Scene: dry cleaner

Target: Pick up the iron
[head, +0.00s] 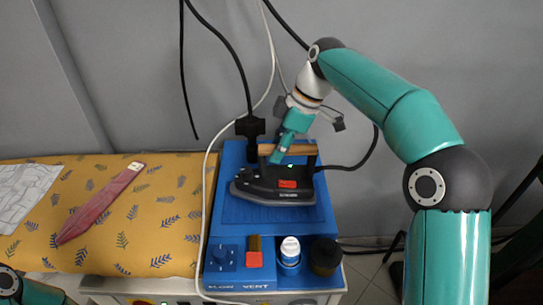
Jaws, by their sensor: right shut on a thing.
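The iron (262,186) is dark grey with a red label and a light brown handle (300,149). My right gripper (277,155) reaches down from above and is shut on the iron's handle. No gap shows between the iron and the blue top. My left arm shows only as a small part in the bottom left corner; its gripper is outside the view.
A yellow patterned ironing board (155,215) lies left, with a red strip (100,204) and a folded pale cloth (25,190). A white-capped bottle (290,250) and a dark round container (324,256) stand in front of the iron. Cables hang along the grey wall.

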